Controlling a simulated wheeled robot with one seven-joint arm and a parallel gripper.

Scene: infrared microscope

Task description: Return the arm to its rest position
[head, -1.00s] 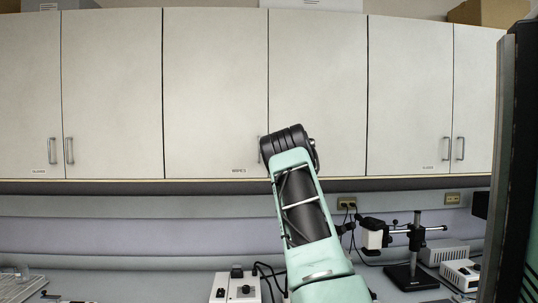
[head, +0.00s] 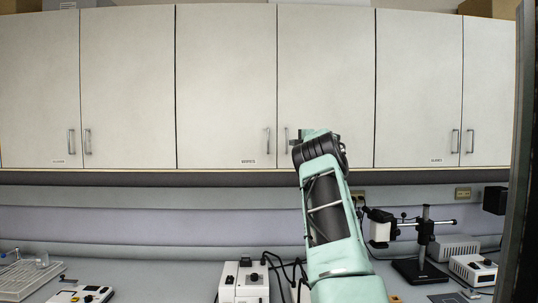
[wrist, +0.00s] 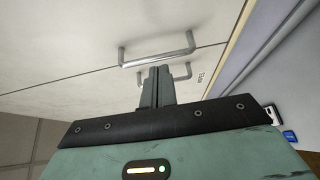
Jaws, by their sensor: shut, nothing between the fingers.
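My arm (head: 338,225) rises from the bottom of the head view, its bent dark joint in front of the wall cabinets. My gripper (wrist: 157,72) shows in the wrist view with its two grey fingers together and nothing between them. The fingertips point towards a pair of metal cabinet handles, the larger one (wrist: 158,51) just beyond the tips. I cannot tell whether they touch. In the head view the gripper is mostly hidden behind the arm.
White wall cabinets (head: 225,80) with closed doors span the back above the bench (head: 180,275). A microscope stand (head: 424,245) and a white instrument (head: 472,268) stand right of the arm. A white control box (head: 243,284) stands left of it. A dark vertical edge (head: 518,180) is at far right.

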